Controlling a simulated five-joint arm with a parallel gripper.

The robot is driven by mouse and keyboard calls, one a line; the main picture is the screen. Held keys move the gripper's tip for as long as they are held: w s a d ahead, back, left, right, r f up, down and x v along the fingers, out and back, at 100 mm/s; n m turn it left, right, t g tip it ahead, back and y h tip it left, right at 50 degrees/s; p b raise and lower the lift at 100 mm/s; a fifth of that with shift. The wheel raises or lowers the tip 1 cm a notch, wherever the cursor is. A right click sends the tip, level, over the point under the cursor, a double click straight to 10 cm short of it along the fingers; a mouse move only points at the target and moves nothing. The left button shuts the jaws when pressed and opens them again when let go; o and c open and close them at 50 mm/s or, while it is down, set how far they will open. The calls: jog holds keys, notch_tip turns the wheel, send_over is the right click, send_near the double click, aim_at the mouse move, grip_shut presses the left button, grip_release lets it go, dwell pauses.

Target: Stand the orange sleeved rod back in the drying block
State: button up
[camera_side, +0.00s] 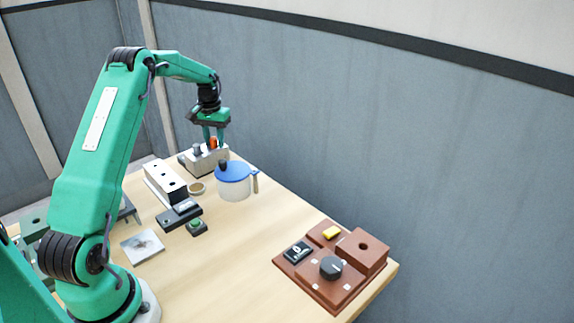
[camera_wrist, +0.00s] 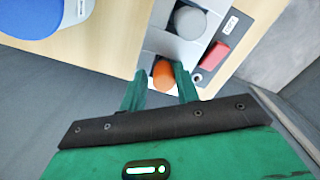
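The orange sleeved rod (camera_side: 213,143) stands upright at the drying block (camera_side: 207,162) at the table's far end. Its round orange top (camera_wrist: 163,76) shows in the wrist view. Its lower end is hidden, so I cannot see how deep it sits. My gripper (camera_side: 213,141) points down over the block, one finger on each side of the rod. In the wrist view the fingers (camera_wrist: 160,83) look apart, with a narrow gap on the left; contact on the right is unclear. A grey rod (camera_wrist: 190,21) stands in the block beside the orange one.
A white jug with a blue lid (camera_side: 234,178) stands close in front of the block. A white block with holes (camera_side: 165,182) is to the left. A brown station (camera_side: 333,265) sits at the near right corner.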

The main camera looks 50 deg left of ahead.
jog(key=shift+s+a+f, duration=0.25)
jog(key=shift+a+f, duration=0.1)
notch_tip(320, 180, up, 13)
jog(key=shift+r, duration=0.2)
jog(key=shift+w+d, duration=0.1)
jog(key=shift+w, duration=0.05)
dwell(0.3)
jog(key=shift+d, duration=0.1)
